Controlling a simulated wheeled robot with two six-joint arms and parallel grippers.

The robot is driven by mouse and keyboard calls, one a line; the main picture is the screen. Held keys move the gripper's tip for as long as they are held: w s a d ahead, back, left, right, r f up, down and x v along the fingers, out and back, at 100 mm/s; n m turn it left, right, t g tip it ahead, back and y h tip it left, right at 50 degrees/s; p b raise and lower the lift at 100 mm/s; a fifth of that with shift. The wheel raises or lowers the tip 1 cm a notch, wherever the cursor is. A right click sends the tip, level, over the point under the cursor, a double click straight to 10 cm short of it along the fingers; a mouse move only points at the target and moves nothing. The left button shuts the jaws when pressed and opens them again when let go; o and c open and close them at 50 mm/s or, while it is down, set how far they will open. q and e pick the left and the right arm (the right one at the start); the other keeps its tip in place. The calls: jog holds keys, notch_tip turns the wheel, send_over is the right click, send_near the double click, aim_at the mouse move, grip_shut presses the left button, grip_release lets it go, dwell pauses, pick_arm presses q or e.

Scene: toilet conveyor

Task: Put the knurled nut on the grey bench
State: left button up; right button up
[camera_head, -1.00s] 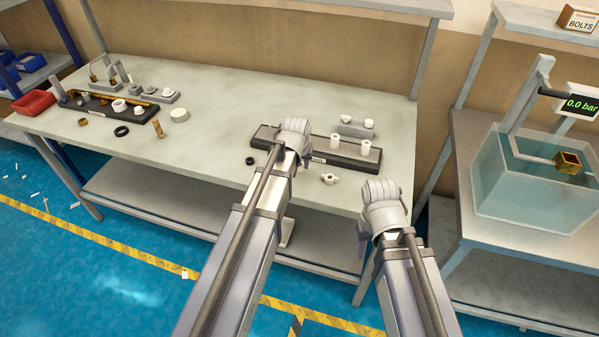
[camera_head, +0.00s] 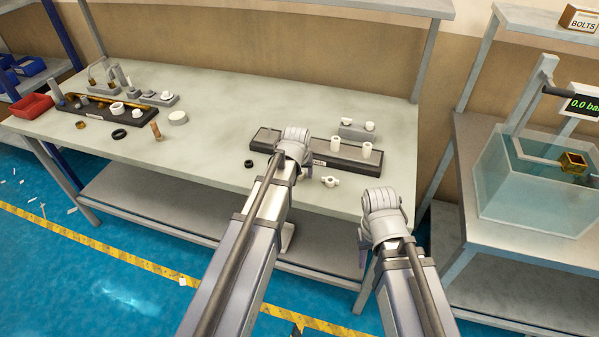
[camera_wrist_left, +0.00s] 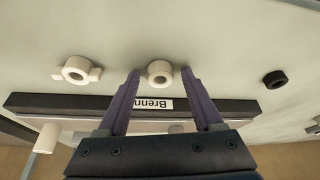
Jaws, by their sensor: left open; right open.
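A cream-white round nut with a hole, probably the knurled nut (camera_wrist_left: 159,67), lies on the grey bench (camera_head: 210,85) in the left wrist view. Its knurling is too small to make out. My left gripper (camera_wrist_left: 160,74) is open, with one finger on each side of this nut in the picture; I cannot tell whether they touch it. In the head view my left arm hides this nut and the left fingertips. My right gripper (camera_head: 362,245) is open and empty in front of the bench's front edge, its fingers mostly hidden.
A white winged nut (camera_head: 330,181) and a black ring (camera_head: 249,162) lie either side. Behind is a dark tray (camera_head: 345,158) with white cylinders. More parts and a red bin (camera_head: 32,106) stand left; a water tank (camera_head: 535,185) stands right.

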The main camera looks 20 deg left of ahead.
pick_arm(q)
jog(key=shift+r, duration=0.15)
jog(key=shift+s+r+p, duration=0.15)
jog(key=shift+r+p, duration=0.35)
jog(key=shift+p, duration=0.2)
jog(key=a+p+v, duration=0.1)
jog(key=p+v, duration=0.9)
jog(key=v, duration=0.1)
jog(key=s+d+m+g, duration=0.2)
jog(key=s+d+m, duration=0.1)
jog(key=s+d, duration=0.4)
jog(key=s+d+f+m+g, duration=0.1)
jog(key=s+d, duration=0.5)
jog(key=s, duration=0.6)
jog(key=shift+s+d+f+m+g+y, duration=0.2)
jog(key=shift+d+f+m+g+y, duration=0.15)
jog(key=shift+m+g, duration=0.55)
